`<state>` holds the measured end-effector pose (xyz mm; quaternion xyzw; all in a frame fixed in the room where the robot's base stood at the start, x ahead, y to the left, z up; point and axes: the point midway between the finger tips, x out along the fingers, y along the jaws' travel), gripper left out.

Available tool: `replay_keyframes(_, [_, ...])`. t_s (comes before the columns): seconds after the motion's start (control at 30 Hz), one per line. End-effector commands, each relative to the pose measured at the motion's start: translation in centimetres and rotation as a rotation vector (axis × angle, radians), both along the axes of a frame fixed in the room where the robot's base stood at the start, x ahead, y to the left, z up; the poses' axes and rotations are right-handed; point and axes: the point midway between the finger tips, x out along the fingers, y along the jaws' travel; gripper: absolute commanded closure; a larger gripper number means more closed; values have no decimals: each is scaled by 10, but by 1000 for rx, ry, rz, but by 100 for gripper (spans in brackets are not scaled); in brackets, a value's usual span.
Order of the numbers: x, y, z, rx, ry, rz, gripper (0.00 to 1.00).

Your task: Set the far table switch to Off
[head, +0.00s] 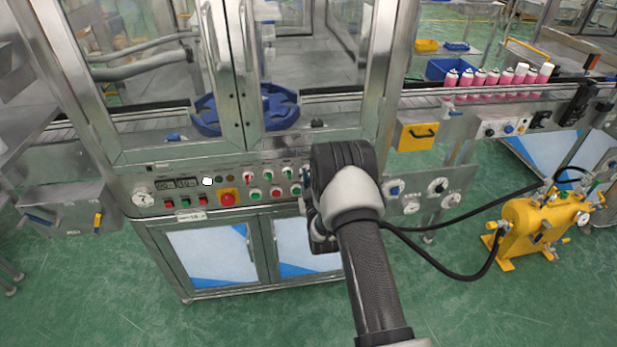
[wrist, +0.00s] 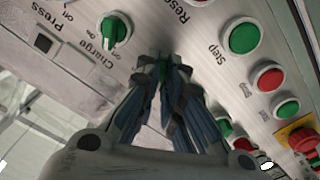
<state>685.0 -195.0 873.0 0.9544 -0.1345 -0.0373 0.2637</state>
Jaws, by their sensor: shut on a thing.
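My gripper (wrist: 164,66) is at the control panel in the wrist view, its fingertips closed around a small green knob (wrist: 162,72) that they mostly hide. Its setting and label cannot be read. I cannot tell from a label which knob is the table switch.
A green Step button (wrist: 243,37) and a red button (wrist: 268,77) sit close to the fingers in the wrist view. A red emergency stop (head: 227,198) is left on the panel. A yellow pump unit (head: 535,225) with black hoses stands at the right.

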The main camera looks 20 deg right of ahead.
Motion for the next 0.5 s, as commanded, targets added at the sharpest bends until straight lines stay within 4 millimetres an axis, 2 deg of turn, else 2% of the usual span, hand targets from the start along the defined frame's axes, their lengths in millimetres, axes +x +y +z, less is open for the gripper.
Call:
replay_keyframes(0.03, [0,0,0,-2,1,-1,100])
replay_keyframes(0.07, [0,0,0,-2,1,-1,90])
replay_keyframes(0.33, [0,0,0,0,0,0,72])
replay_keyframes(0.5, [0,0,0,0,0,0,72])
